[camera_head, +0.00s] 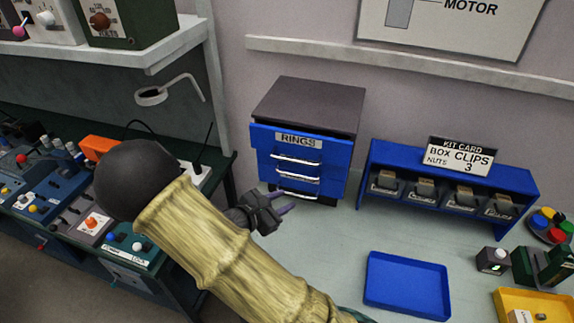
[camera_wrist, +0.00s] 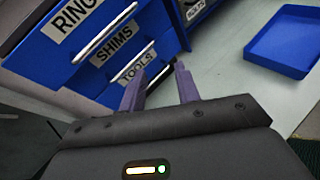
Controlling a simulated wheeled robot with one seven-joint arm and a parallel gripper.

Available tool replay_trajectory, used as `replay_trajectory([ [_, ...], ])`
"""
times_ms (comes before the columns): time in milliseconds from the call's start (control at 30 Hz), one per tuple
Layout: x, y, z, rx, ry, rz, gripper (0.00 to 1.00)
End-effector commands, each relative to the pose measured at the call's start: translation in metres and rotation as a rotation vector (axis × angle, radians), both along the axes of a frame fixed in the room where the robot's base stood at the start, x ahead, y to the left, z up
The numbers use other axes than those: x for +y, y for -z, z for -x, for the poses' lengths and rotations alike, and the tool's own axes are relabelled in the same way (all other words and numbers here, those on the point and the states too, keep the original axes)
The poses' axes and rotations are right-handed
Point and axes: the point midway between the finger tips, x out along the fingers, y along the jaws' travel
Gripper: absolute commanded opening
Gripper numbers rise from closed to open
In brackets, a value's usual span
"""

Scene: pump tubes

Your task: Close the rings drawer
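The rings drawer (camera_head: 270,138) is the top drawer of a blue cabinet with a dark top (camera_head: 310,103). Its front, with the RINGS label, appears to stand out from the cabinet body. In the wrist view the RINGS label (camera_wrist: 85,17) is at the top left, partly cut off, above the drawers labelled SHIMS (camera_wrist: 113,40) and TOOLS (camera_wrist: 137,67). My gripper (camera_head: 284,203) is in front of the cabinet's lower part. In the wrist view its two purple fingers (camera_wrist: 160,86) are apart with nothing held between them, near the TOOLS drawer. I cannot tell whether a finger touches a handle.
A blue rack of bins (camera_head: 450,190) with a kit card stands right of the cabinet. An empty blue tray (camera_head: 407,287) lies on the pale bench, and a yellow tray (camera_head: 540,305) is at the lower right. A dark bench with devices is at left, below a shelf.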

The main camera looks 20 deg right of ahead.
Motion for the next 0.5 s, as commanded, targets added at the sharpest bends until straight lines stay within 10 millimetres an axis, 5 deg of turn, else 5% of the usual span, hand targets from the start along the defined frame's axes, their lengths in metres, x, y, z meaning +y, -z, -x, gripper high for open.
replay_trajectory([
  [167, -0.024, 0.012, 0.065, -0.07, 0.391, -0.356, 0.32],
  [300, -0.015, 0.014, 0.102, -0.163, 0.657, -0.625, 0.32],
  [500, 0.012, 0.002, 0.129, -0.363, 0.987, -0.997, 0.32],
])
